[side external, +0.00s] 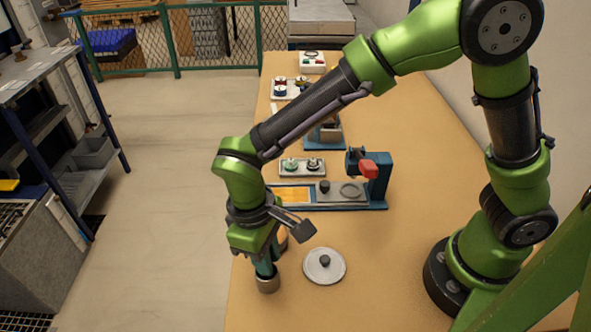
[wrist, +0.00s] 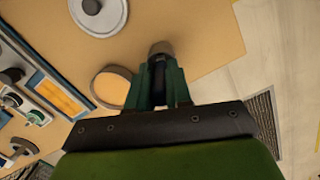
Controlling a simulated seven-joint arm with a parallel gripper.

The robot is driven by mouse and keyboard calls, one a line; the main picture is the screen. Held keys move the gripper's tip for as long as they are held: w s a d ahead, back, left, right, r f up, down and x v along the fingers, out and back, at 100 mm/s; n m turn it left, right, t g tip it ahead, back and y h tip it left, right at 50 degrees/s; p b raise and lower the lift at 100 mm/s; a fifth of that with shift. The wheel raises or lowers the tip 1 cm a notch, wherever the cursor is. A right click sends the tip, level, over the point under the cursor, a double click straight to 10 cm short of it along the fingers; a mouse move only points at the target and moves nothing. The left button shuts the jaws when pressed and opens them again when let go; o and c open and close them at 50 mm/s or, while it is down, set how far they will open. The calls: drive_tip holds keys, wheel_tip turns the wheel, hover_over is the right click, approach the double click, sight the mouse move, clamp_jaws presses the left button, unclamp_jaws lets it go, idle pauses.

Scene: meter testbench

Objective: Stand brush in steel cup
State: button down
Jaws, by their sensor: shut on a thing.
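My gripper (side external: 266,268) points down near the left edge of the tan bench and is shut on the brush. The brush (side external: 268,285) shows as a short brownish-grey cylinder below the fingertips, about upright; I cannot tell whether it touches the bench. In the wrist view its end (wrist: 160,48) sticks out past my gripper (wrist: 158,88), with a dark part between the fingers. What looks like the steel cup (wrist: 112,86) is a round, grey-rimmed thing beside the fingers, apart from the brush. In the side view the cup (side external: 283,239) is mostly hidden behind my gripper.
A round light-grey plate with a dark knob (side external: 324,266) lies right of my gripper. Behind it is a blue-framed fixture (side external: 375,181) with a red part. Small trays (side external: 302,167) stand farther back. The bench's left edge is close; its front right is clear.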

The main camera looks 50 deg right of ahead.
drive_tip(key=shift+f, duration=0.15)
drive_tip(key=c, duration=1)
unclamp_jaws()
drive_tip(key=shift+c, duration=0.2)
